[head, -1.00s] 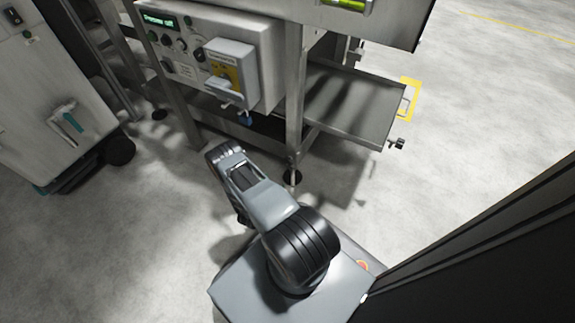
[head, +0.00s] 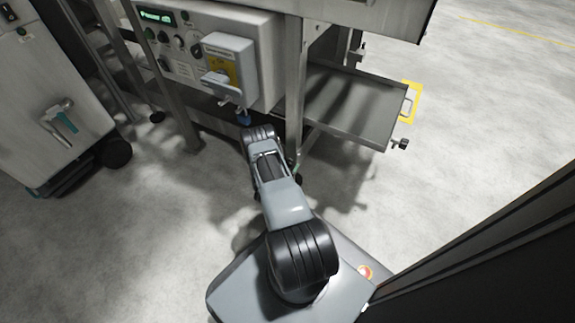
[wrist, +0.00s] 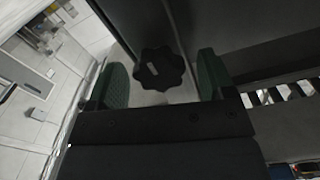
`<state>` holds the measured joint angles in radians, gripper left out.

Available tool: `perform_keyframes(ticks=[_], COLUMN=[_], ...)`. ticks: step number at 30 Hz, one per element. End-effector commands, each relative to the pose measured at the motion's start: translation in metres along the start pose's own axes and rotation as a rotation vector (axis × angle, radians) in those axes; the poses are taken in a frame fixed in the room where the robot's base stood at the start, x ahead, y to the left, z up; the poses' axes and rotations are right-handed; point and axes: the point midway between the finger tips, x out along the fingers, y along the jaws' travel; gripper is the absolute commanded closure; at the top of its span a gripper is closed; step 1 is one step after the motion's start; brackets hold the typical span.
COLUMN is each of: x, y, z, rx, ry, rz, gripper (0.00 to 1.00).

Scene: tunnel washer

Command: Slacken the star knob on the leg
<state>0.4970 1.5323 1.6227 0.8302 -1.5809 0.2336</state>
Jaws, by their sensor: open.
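The star knob (wrist: 161,68) is black and lobed, with a pale slot mark on its face. In the wrist view it sits against a grey metal surface at the upper middle. My gripper (wrist: 158,80) is open, with one green-padded finger on each side of the knob in the picture and a visible gap to each. I cannot tell whether the fingertips reach its depth. In the head view the machine's steel leg (head: 294,85) stands just beyond my arm. My fingers and the leg's knob are not discernible there, where my own arm blocks part of the view.
A control box with a grey and yellow switch unit (head: 230,62) is above and left of my arm. A pale cabinet (head: 55,95) stands left. Open floor lies between.

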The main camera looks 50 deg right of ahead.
Motion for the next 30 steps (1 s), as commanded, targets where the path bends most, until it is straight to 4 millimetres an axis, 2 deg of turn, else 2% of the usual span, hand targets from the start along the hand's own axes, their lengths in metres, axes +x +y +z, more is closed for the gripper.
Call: perform_keyframes(ticks=[5,21,30], x=[0.0001,-0.0003,-0.0004], y=[-0.0001,-0.0002,-0.0007], z=[-0.0002,0.0001,0.0002], rx=[0.000,0.000,-0.055], ry=[0.000,0.000,-0.001], rz=[0.000,0.000,-0.001], gripper=[0.25,0.74,0.74])
